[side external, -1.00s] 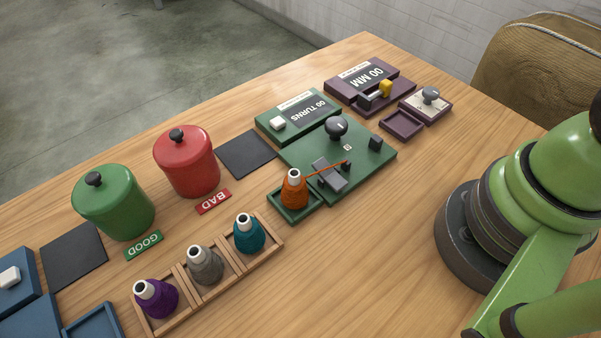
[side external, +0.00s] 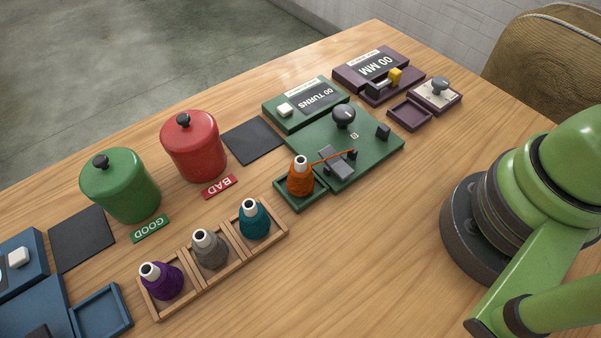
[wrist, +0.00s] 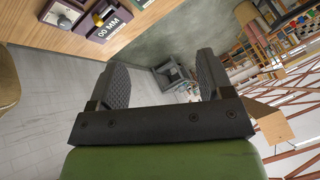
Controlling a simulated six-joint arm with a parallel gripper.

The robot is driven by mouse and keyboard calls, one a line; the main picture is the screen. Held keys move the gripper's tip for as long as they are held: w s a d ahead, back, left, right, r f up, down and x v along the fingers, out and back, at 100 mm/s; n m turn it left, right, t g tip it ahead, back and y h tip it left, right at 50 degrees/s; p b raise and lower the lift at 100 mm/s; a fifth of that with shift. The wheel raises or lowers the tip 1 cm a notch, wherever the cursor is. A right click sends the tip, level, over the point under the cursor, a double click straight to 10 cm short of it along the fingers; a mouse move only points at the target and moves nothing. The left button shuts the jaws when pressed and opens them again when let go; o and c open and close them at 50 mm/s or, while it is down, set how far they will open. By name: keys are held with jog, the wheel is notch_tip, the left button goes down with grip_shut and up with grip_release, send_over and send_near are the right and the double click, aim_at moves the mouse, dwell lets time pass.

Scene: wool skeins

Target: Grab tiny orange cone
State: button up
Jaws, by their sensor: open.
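The small orange cone (side external: 300,178) of wool stands upright in a green tray (side external: 286,200) on the table in the side external view. A strand of orange thread runs from it to the right, onto the green turns-counter board (side external: 368,150). My gripper (wrist: 162,80) shows in the wrist view, open and empty, with its two dark pads wide apart. It points away from the table toward the floor and wall. The cone is not visible in the wrist view, and the gripper is out of frame in the side external view.
Purple (side external: 160,281), grey (side external: 209,249) and teal (side external: 254,219) cones stand in a wooden rack in front. Behind are a green GOOD canister (side external: 120,187) and a red BAD canister (side external: 193,147). A purple MM gauge (side external: 378,70) stands at the back.

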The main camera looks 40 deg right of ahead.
jog(key=n+g+h, duration=0.2)
jog(key=g, duration=0.5)
send_over(301, 168)
jog(key=d, duration=0.2)
notch_tip(301, 168, down, 17)
jog(key=f, duration=0.2)
jog(key=a+f, duration=0.1)
jog(key=f, duration=0.1)
jog(key=a+f, duration=0.1)
jog(key=f, duration=0.1)
jog(key=shift+w+f, duration=0.1)
jog(key=shift+f, duration=0.3)
jog(key=shift+w+d+f, duration=0.15)
jog(key=shift+f, duration=1.3)
jog(key=shift+w+d+f, duration=0.1)
jog(key=shift+f, duration=1.3)
jog(key=c, duration=1)
